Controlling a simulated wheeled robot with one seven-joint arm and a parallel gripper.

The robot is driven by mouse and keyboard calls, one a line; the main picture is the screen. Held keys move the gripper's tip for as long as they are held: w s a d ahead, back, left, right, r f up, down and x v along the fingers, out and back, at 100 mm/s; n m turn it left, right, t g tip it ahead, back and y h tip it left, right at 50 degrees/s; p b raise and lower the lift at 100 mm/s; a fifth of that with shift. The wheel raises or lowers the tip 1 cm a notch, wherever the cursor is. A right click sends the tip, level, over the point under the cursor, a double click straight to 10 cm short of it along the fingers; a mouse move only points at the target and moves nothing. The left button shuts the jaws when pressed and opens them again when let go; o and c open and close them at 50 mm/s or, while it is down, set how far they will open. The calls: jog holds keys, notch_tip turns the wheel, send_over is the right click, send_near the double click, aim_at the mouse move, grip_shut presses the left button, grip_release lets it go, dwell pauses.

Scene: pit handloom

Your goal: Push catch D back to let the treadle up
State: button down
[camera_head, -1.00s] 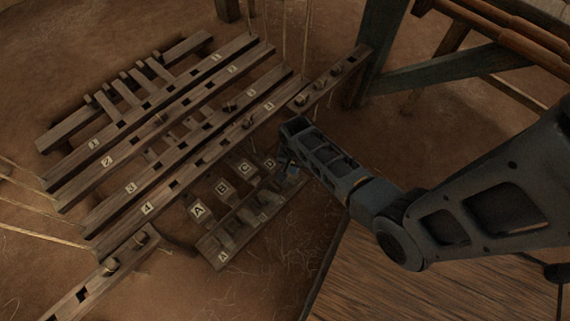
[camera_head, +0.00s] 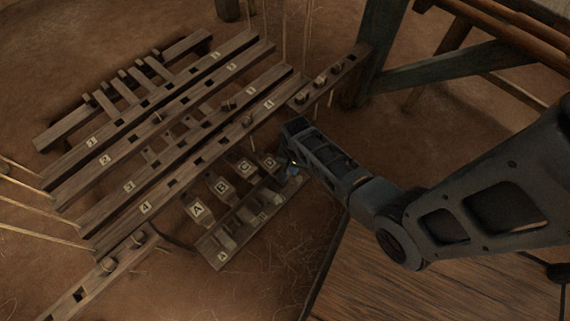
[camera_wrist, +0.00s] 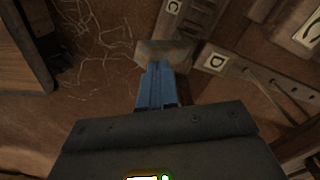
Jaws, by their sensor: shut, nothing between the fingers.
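The treadles carry white letter tags and lie in a row beside the catch rail (camera_head: 216,258). The tag on treadle D (camera_head: 269,161) is at the row's right end, beside my gripper (camera_head: 291,172). In the wrist view my gripper (camera_wrist: 156,72) has its blue fingers together, with nothing between them. Their tips are at the edge of a worn wooden block (camera_wrist: 172,52), which seems to be catch D. Whether they touch it I cannot tell. The tag of treadle D (camera_wrist: 215,62) lies just right of the block. In the head view my gripper and arm mostly hide this catch.
Treadles A (camera_head: 197,209), B (camera_head: 221,186) and C (camera_head: 244,167) lie left of D. Long numbered slotted beams (camera_head: 160,192) stand behind them. A wooden platform (camera_head: 430,285) fills the lower right. Bare earth lies in front of the rail.

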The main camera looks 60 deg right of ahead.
aim_at(298, 178)
jog(key=shift+f, duration=0.45)
jog(key=shift+s+a+f+b, duration=0.2)
jog(key=shift+s+f+b, duration=0.35)
jog(key=shift+f, duration=0.3)
jog(key=shift+s+a+f+b, duration=0.15)
jog(key=shift+s+f+b, duration=0.3)
jog(key=shift+f, duration=0.35)
jog(key=shift+r, duration=0.1)
notch_tip(298, 178, up, 6)
jog(key=s+p, duration=0.2)
jog(key=p, duration=0.5)
jog(key=shift+a, duration=0.25)
dwell(0.5)
